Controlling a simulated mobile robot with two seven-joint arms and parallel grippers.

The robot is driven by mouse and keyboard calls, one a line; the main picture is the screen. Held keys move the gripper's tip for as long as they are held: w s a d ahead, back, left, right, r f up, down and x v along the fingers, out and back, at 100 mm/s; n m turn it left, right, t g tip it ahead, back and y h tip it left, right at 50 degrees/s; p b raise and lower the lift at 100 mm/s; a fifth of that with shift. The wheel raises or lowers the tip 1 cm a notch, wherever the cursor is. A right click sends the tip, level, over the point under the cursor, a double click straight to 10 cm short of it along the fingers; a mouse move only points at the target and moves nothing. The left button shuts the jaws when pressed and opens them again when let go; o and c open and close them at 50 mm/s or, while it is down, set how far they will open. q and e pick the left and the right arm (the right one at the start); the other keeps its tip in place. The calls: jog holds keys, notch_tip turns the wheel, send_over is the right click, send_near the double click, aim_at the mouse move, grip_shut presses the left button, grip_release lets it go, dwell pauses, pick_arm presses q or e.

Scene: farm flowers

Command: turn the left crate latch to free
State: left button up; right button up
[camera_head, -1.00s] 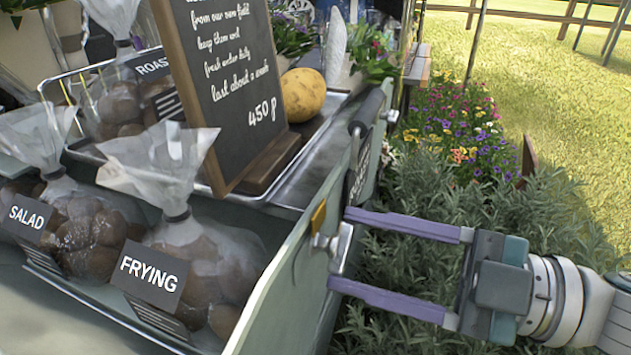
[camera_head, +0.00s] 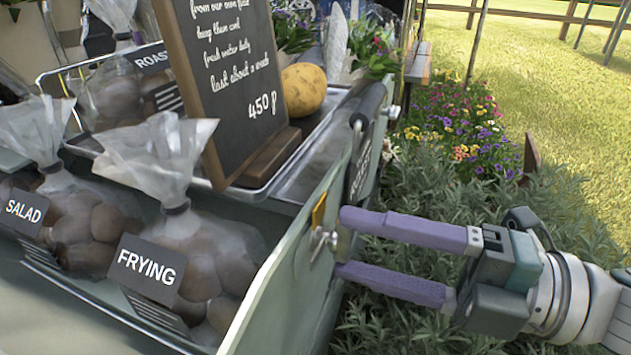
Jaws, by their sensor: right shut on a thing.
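A metal crate latch (camera_head: 321,241) with a knob sits on the near part of the green crate wall (camera_head: 282,283), just below a small yellow plate (camera_head: 318,212). My right gripper (camera_head: 341,242) comes in from the right, its purple fingers above and below the latch's outer part. It is shut on the latch, whose gripped part is mostly hidden between the fingertips. A second metal latch (camera_head: 392,112) shows farther along the same wall, beyond the black handle (camera_head: 367,107). My left gripper is not in view.
Bagged potatoes labelled FRYING (camera_head: 203,263) and SALAD (camera_head: 83,225) lie inside the crate. A chalkboard sign (camera_head: 226,84) and a yellow potato (camera_head: 303,90) are behind. Grey-green plants (camera_head: 455,235) fill the space beneath my right arm.

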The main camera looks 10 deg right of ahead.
jog(key=shift+n, duration=0.4)
jog(key=o, duration=1.4)
jog(key=shift+c, duration=0.2)
jog(key=shift+s+d, duration=0.3)
jog(key=shift+d, duration=0.15)
jog(key=p+v, duration=0.2)
jog(key=v, duration=0.7)
